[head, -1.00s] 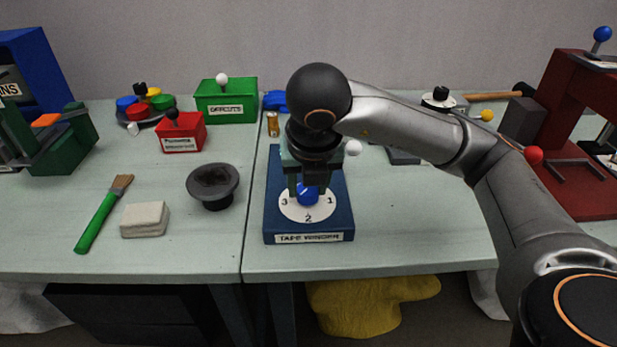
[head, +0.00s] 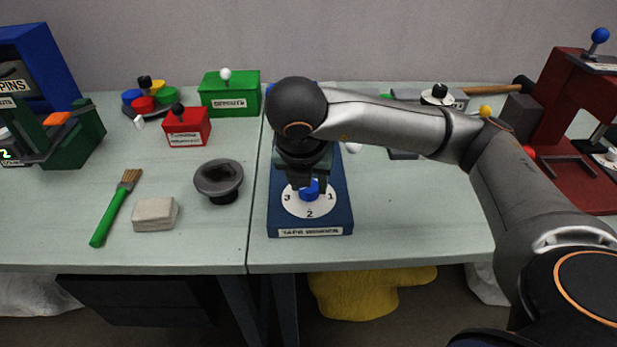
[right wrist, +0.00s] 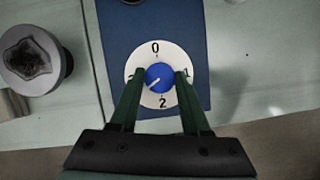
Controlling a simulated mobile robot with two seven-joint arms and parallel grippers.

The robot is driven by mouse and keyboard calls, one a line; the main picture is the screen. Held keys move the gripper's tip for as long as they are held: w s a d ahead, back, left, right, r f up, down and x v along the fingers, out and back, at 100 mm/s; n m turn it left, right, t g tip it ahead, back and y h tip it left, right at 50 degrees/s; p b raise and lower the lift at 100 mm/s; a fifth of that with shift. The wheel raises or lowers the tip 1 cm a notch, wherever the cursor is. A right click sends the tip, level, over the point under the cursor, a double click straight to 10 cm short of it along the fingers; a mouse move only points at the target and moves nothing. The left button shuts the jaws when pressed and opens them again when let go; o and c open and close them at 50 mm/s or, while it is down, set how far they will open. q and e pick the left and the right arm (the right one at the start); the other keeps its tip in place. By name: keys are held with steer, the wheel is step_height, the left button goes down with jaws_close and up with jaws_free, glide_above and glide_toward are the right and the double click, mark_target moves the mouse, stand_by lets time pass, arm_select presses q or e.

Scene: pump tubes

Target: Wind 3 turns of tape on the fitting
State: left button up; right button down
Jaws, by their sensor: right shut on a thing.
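The tape winder is a blue block (head: 340,213) with a white dial (head: 298,208) numbered around its rim and a blue knob (head: 309,192) at its middle. My right gripper (right wrist: 160,77) comes down from above and is shut on the knob, one dark green finger on each side. In the right wrist view the knob (right wrist: 158,78) has a white pointer line aimed at the lower left, between 2 and the left side. The fitting and tape cannot be made out behind my right arm. My left gripper is not in view.
Left of the winder stand a dark flanged part (head: 219,180), a pale block (head: 155,214) and a green brush (head: 113,212). Red (head: 187,127) and green (head: 229,94) boxes stand behind. A red press (head: 570,130) is at right.

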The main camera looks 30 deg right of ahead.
steer(key=shift+w+r+m+h+p, duration=0.1)
steer(key=shift+r+m+h+p, duration=0.3)
steer(key=shift+m+p, duration=1)
steer(key=shift+g+p, duration=0.4)
steer(key=shift+p, duration=0.15)
steer(key=shift+f+m, duration=0.25)
steer(key=shift+m, duration=0.05)
steer(key=c, duration=0.6)
jaws_free()
steer(key=shift+f, duration=0.1)
